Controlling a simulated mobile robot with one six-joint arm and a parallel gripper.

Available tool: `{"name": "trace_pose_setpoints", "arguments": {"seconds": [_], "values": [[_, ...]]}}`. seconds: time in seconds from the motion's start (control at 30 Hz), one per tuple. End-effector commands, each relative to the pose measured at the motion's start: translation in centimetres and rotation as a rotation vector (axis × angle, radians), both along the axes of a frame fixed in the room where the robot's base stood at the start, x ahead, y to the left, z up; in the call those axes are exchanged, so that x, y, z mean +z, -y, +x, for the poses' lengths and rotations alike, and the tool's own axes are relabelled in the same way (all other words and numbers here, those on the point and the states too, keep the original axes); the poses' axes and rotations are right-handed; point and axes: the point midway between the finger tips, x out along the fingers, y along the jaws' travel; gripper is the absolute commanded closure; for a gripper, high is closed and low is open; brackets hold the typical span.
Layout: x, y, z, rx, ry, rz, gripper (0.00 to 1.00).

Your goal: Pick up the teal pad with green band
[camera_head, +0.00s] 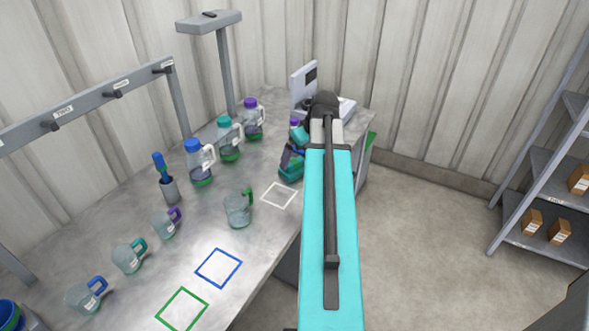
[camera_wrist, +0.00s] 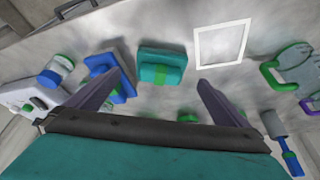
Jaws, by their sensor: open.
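The teal pad with green band (camera_wrist: 161,68) lies on the grey bench in the wrist view, beside the white outlined square. Its green band crosses the middle of its near side. In the head view, a teal shape (camera_head: 290,171) beside that square appears to be the pad, partly covered by my arm's end. My gripper (camera_wrist: 160,77) is open and empty. Its two dark fingers appear to either side of the pad in the wrist view, not visibly touching it. The remaining height above the pad is hard to judge.
A blue pad (camera_wrist: 106,76) is close beside the left finger, partly hidden by it. The white square (camera_wrist: 221,43) is empty. A jug with a green handle (camera_head: 238,209) stands near the square in the head view.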

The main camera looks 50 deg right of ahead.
Motion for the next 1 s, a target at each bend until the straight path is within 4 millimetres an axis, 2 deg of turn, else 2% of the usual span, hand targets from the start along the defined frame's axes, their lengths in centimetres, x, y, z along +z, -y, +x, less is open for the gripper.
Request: {"name": "trace_pose_setpoints", "arguments": {"seconds": [0.2,0.73,1.0], "values": [[-1.4,0.1,0.6,0.000,-0.001,0.000,0.00],[-1.8,0.2,0.7,-0.001,0.000,-0.001,0.00],[-3.3,0.2,1.4,-0.002,-0.001,0.001,0.00]]}}
